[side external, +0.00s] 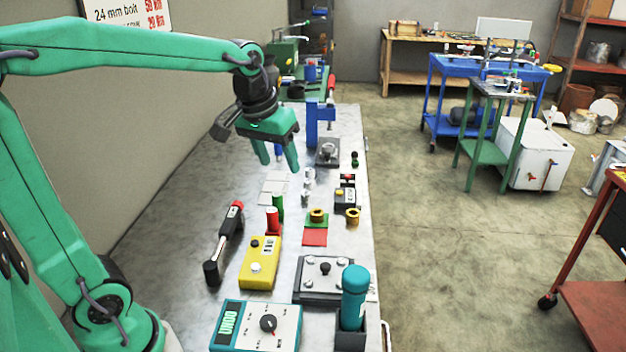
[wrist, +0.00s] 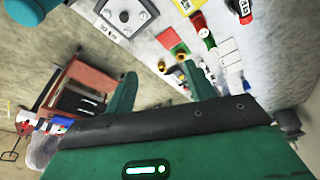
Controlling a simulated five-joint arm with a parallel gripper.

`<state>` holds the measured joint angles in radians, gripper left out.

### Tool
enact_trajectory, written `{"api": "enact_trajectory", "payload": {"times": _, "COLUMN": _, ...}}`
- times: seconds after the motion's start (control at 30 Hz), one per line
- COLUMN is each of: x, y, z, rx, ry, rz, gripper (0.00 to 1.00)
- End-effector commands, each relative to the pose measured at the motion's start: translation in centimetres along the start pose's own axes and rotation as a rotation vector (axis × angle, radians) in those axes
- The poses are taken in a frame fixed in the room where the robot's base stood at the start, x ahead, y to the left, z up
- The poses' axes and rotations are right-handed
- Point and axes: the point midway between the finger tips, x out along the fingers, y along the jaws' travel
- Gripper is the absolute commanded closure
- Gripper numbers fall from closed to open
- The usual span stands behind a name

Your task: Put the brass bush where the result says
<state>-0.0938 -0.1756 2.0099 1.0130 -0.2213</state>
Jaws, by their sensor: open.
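Two brass bushes show in the side external view. One bush (side external: 318,215) is at the far part of a green pad (side external: 315,224); the other bush (side external: 353,216) stands on the bench to its right. A red pad (side external: 314,238) adjoins the green pad on the near side. In the wrist view I see the red pad (wrist: 168,38), the green pad (wrist: 180,48), one bush (wrist: 182,57) and the other bush (wrist: 162,66). My gripper (side external: 277,166) is open and empty, above the bench beyond the pads. A teal meter (side external: 265,325) has a lit green display; its text is hard to read.
A yellow box (side external: 260,262) and a black-and-red tool (side external: 224,243) lie left of the pads. A grey plate (side external: 324,279) and a teal cylinder (side external: 354,297) are nearer. Red and green cylinders (side external: 273,220) and a small black box (side external: 345,198) flank the pads.

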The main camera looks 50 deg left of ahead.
Motion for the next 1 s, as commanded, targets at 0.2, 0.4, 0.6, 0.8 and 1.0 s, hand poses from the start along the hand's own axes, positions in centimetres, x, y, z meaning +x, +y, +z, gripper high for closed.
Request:
{"api": "enact_trajectory", "payload": {"times": 0.2, "x": -1.7, "y": -0.1, "z": 4.8, "rx": 0.100, "ry": 0.063, "rz": 0.022, "gripper": 0.46}}
{"api": "enact_trajectory", "payload": {"times": 0.4, "x": -2.2, "y": -0.4, "z": 9.0, "rx": 0.189, "ry": 0.120, "rz": 0.039, "gripper": 0.46}}
{"api": "enact_trajectory", "payload": {"times": 0.6, "x": -1.9, "y": -0.8, "z": 12.5, "rx": 0.264, "ry": 0.167, "rz": 0.052, "gripper": 0.46}}
{"api": "enact_trajectory", "payload": {"times": 0.8, "x": -1.5, "y": -1.0, "z": 14.1, "rx": 0.303, "ry": 0.192, "rz": 0.058, "gripper": 0.46}}
{"api": "enact_trajectory", "payload": {"times": 1.0, "x": -1.4, "y": -1.1, "z": 14.4, "rx": 0.309, "ry": 0.193, "rz": 0.058, "gripper": 0.46}}
